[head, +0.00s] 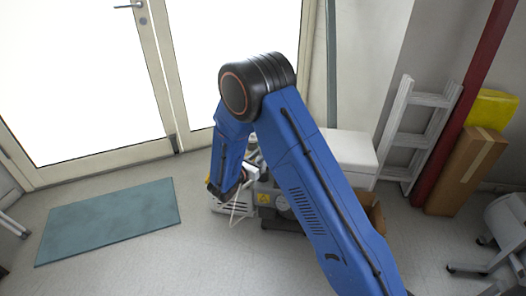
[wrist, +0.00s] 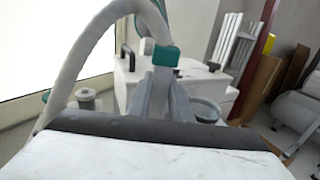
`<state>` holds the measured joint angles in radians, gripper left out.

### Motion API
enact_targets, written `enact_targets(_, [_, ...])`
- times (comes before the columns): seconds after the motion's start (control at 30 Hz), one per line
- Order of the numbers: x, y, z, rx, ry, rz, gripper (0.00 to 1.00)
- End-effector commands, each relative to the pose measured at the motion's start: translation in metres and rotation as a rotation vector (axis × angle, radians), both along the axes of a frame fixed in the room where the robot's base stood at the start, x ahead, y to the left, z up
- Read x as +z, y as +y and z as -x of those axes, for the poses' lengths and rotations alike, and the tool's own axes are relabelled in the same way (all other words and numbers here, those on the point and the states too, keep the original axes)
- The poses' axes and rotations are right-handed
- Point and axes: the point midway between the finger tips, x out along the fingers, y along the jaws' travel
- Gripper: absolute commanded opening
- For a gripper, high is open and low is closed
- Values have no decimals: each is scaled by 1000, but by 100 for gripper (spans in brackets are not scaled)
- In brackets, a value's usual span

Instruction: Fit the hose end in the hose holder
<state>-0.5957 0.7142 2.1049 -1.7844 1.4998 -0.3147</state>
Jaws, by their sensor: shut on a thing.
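In the wrist view my gripper (wrist: 162,82) shows as two grey fingers closed together on the hose end, just below its teal collar (wrist: 165,56). The pale hose (wrist: 88,48) arcs up from the lower left, over the top edge, and down into this collar. I cannot clearly pick out the hose holder. A grey round cup-like part (wrist: 206,110) stands just right of the fingers, but I cannot tell whether it is the holder. In the head view my blue arm reaches down over the compressor (head: 282,204) and hides most of the gripper and hose end.
A white box-like housing (wrist: 125,88) with black handles stands behind the fingers. A small grey canister (wrist: 87,99) is at left. In the head view a white ladder (head: 412,130), cardboard box (head: 466,172) and red post stand right. A teal mat (head: 110,220) lies on open floor.

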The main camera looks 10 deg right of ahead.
Motion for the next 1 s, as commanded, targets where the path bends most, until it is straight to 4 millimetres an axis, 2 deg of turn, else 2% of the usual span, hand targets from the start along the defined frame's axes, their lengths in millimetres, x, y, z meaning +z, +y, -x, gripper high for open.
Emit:
enact_targets(0.2, [-8, 0, 0, 0, 1, 1, 0])
enact_targets(0.47, [-10, 0, 0, 0, 0, 0, 0])
enact_targets(0.5, [-10, 0, 0, 0, 0, 0, 26])
enact_targets(0.57, [-10, 0, 0, 0, 0, 0, 40])
enact_targets(0.87, [-10, 0, 1, 0, 0, 0, 40])
enact_targets(1.0, [-10, 7, 6, 2, 0, 0, 40])
